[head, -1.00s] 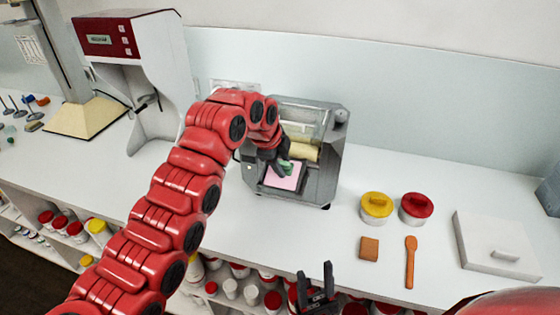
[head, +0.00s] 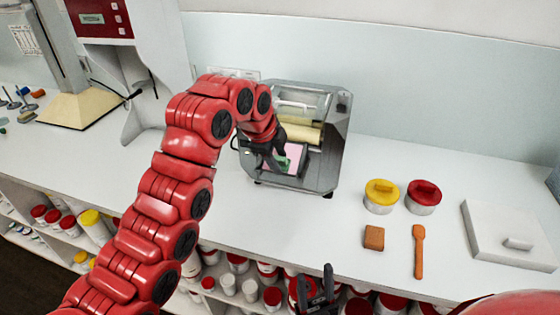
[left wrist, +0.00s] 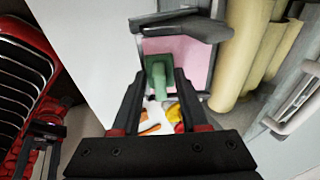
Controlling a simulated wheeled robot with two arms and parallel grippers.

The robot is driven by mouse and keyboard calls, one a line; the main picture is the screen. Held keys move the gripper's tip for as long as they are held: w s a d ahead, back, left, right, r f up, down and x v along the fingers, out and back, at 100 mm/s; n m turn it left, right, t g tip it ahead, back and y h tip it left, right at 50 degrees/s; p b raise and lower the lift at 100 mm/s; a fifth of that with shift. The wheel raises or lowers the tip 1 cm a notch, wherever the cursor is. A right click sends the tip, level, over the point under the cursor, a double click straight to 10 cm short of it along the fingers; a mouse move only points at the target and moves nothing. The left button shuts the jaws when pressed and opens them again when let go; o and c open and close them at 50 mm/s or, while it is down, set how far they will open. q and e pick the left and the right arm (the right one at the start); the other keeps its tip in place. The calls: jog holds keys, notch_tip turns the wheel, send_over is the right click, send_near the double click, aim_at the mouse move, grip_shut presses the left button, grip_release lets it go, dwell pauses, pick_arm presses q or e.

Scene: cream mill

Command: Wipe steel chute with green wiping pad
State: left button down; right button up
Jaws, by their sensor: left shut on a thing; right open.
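The green wiping pad (head: 284,163) is held in my left gripper (head: 277,158) over the chute of the mill. The steel chute (head: 307,163) has a grey rim and a pink film (head: 294,152) on its bed. In the left wrist view, the pad (left wrist: 157,68) lies against the pink film (left wrist: 185,62) with its handle between my left fingers (left wrist: 160,88). Pink shows around the pad's upper and right sides. Whether the pad presses on the steel cannot be told. My right gripper (head: 318,287) is open and empty at the counter's front edge.
Cream rollers (head: 303,132) sit just behind the chute. Jars fill the shelves below.

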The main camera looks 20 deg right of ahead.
pick_arm(q)
jog(key=shift+r+p, duration=0.25)
jog(key=shift+p, duration=0.2)
jog(key=w+d+p, duration=0.1)
jog(key=p, duration=0.1)
jog(key=w+r+p, duration=0.1)
jog(key=p, duration=0.2)
jog(key=shift+w+d+r, duration=0.25)
jog(key=shift+d, duration=0.15)
jog(key=shift+w+d, duration=0.1)
jog(key=shift+w, duration=0.1)
jog(key=shift+w+d+p, duration=0.1)
jog(key=shift+w+p, duration=0.05)
jog(key=shift+p, duration=0.2)
jog(key=shift+f+b, duration=0.25)
jog(key=shift+b, duration=0.05)
jog(key=s+f+b, duration=0.1)
jog(key=b, duration=0.2)
jog(key=s+a+f+b, duration=0.1)
jog(key=b, duration=0.1)
jog(key=shift+s+a+b, duration=0.25)
jog(key=shift+b, duration=0.15)
jog(key=shift+s+a+b, duration=0.2)
jog(key=shift+b, duration=0.2)
jog(key=shift+s+a, duration=0.15)
jog(key=shift+s, duration=0.1)
jog(key=shift+r, duration=0.1)
